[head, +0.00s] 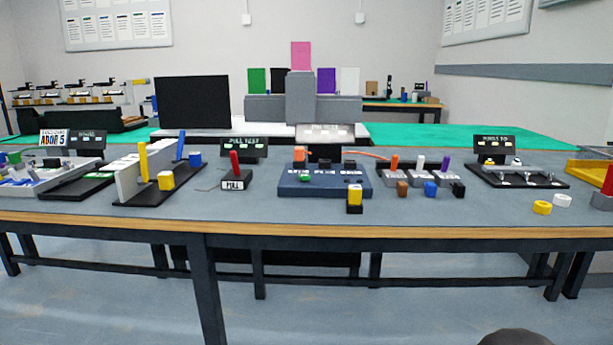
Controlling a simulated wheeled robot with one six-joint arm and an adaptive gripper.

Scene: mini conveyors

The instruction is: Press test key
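A dark blue panel (325,190) lies near the front edge of the table in the head view. It bears small white labels, too small to read surely, and a green button or key (305,179) at its left front. I cannot tell which part of it is the test key. My gripper is not in view.
A pull stand (236,183) with a red lever is left of the panel. A yellow-and-black block (354,205) stands in front of it. Orange, white and purple pegs (420,163) stand to the right. The table (280,212) has bare room in front of the panel.

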